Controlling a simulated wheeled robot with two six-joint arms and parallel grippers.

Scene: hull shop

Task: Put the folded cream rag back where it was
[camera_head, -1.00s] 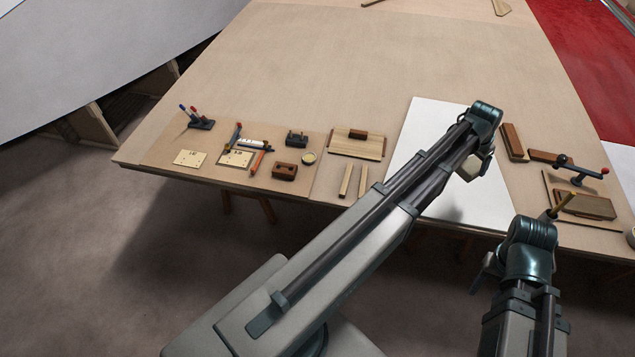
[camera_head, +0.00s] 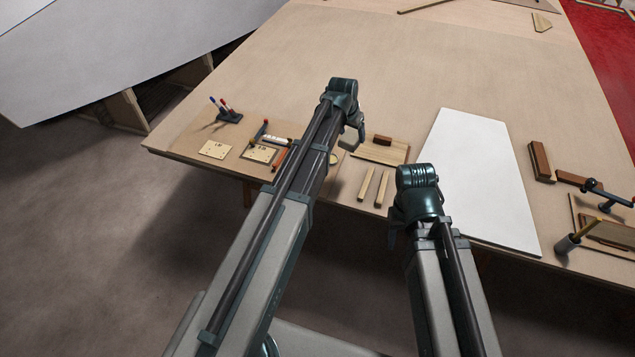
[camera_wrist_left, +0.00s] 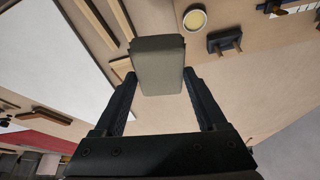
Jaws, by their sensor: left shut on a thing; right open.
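The folded cream rag (camera_wrist_left: 158,66) looks like a thick, flat, grey-cream pad in the left wrist view. My left gripper (camera_wrist_left: 160,88) is shut on it, with one finger at each side. The rag is held above the bench, and the bench surface straight below it is hidden. In the head view my left gripper (camera_head: 351,137) is over the tools near the bench's front edge, left of the wooden board, and is mostly hidden by its wrist. My right gripper (camera_head: 393,230) is open at the front edge, left of the white sheet; its fingers barely show.
A round tin (camera_wrist_left: 195,19) and a dark block tool (camera_wrist_left: 225,41) lie near the rag. Two wooden strips (camera_head: 374,187) and a board (camera_head: 378,153) lie to the right. The white sheet (camera_head: 480,180) is bare. A pen holder (camera_head: 229,117) stands at left.

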